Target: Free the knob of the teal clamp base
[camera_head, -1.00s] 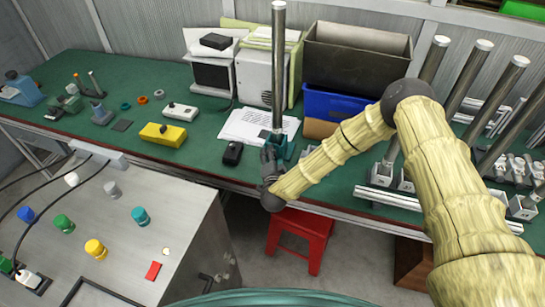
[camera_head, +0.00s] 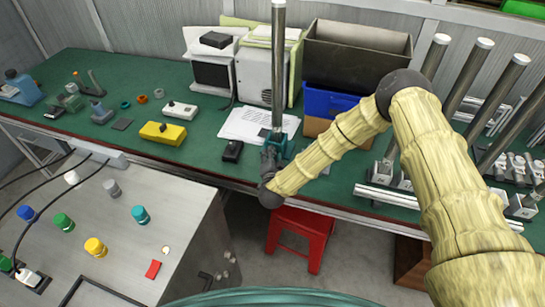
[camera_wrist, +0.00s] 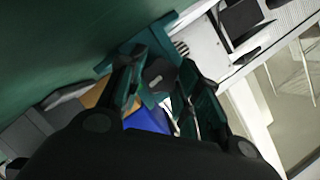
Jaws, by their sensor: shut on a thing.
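The teal clamp base (camera_head: 284,148) stands near the front edge of the green bench. An upright metal rod (camera_head: 278,70) rises from it. My gripper (camera_head: 269,157) is right at its front side and hides part of it. In the wrist view, the teal base (camera_wrist: 152,42) lies just beyond my fingers, with its dark grey knob (camera_wrist: 158,78) between them. My gripper (camera_wrist: 163,88) is shut on the knob. How far the knob is turned cannot be told.
A black mouse-like device (camera_head: 232,151) and papers (camera_head: 246,124) lie left of the base. A blue bin (camera_head: 330,102) stands behind to the right. Several other rods (camera_head: 470,78) stand farther right. A red stool (camera_head: 304,236) is below the bench edge.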

